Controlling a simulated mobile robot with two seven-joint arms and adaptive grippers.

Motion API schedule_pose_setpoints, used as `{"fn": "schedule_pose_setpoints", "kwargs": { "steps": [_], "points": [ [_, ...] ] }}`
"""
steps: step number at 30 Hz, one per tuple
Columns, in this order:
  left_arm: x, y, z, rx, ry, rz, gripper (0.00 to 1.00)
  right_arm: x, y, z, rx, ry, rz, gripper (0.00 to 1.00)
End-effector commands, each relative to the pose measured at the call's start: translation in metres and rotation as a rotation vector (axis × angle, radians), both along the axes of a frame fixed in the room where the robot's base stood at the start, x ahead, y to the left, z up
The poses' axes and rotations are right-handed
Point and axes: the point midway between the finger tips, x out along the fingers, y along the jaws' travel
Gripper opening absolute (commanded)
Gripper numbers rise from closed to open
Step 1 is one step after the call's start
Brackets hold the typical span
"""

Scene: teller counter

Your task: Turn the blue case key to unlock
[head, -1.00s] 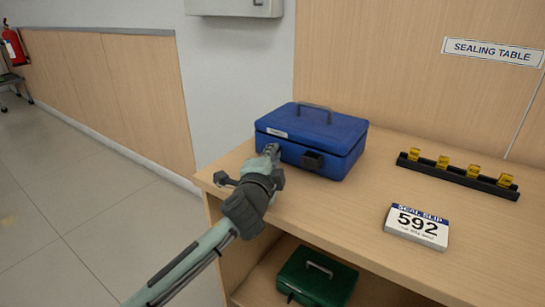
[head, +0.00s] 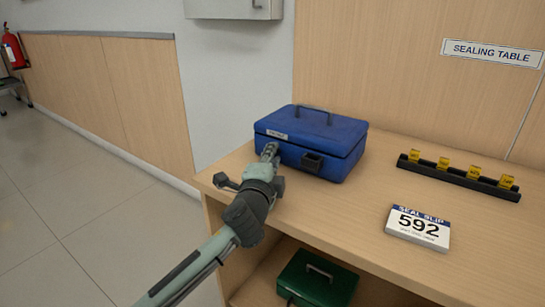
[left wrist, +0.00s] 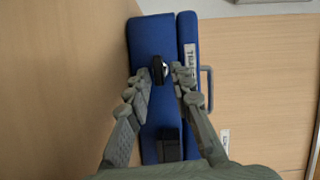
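The blue case (head: 325,152) stands shut on the wooden table near its left end, with a handle on its lid and a dark latch (head: 312,162) on its front. In the left wrist view the case (left wrist: 150,37) shows turned on its side. A small black key (left wrist: 159,70) with a shiny edge sticks out of its front. My left gripper (head: 269,151) is at the left part of the case front. In the left wrist view its fingertips (left wrist: 162,76) are spread on either side of the key, with a gap showing. My right gripper is out of view.
A white slip block (head: 418,225) marked 592 and a black rail (head: 459,178) with several yellow seals lie on the table to the right. A green case (head: 318,280) sits on the shelf below. The tabletop between the blue case and the slip is clear.

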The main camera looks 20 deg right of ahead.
Motion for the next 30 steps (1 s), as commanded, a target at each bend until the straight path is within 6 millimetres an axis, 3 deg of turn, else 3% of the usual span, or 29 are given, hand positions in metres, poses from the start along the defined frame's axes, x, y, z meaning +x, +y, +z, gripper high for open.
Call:
{"fn": "schedule_pose_setpoints", "kwargs": {
  "steps": [13,24,30],
  "points": [
    [-0.009,0.005,0.000,0.000,0.001,0.000,0.29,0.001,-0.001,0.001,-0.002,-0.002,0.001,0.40],
    [-0.074,0.042,0.003,0.000,0.001,-0.001,0.29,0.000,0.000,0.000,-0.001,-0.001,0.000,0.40],
    [-0.098,0.056,0.005,0.000,0.001,-0.001,0.29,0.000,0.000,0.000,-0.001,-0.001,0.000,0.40]
  ]
}}
